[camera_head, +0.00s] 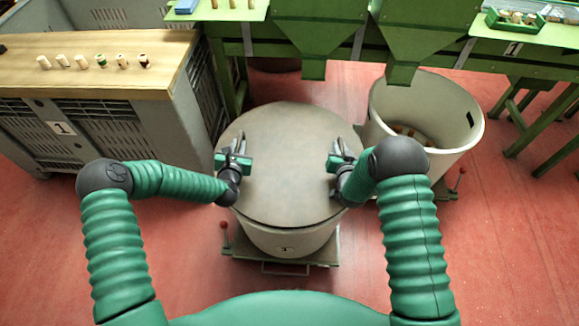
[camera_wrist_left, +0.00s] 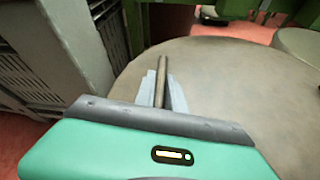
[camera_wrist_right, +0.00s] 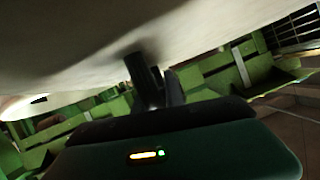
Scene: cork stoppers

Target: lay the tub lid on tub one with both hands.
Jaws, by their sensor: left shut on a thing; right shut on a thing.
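The tub lid (camera_head: 285,140) is a broad, round, grey-brown disc in the middle of the head view, covering the mouth of a pale tub (camera_head: 285,240). The tub's small label is too small to read surely. I cannot tell whether the lid rests on the rim or hangs just above it. My left gripper (camera_head: 236,152) is shut on the lid's left side, and a thin brown bar shows between its fingers in the left wrist view (camera_wrist_left: 161,82). My right gripper (camera_head: 341,155) is shut on the lid's right side. Its grip is dark in the right wrist view (camera_wrist_right: 155,82).
An open pale tub (camera_head: 470,112) with several small brown pieces inside stands close at the right. Green hoppers (camera_head: 320,28) hang behind. A wooden-topped grey crate (camera_head: 110,82) with several stoppers stands at the left. The lidded tub stands on a green wheeled base (camera_head: 325,252).

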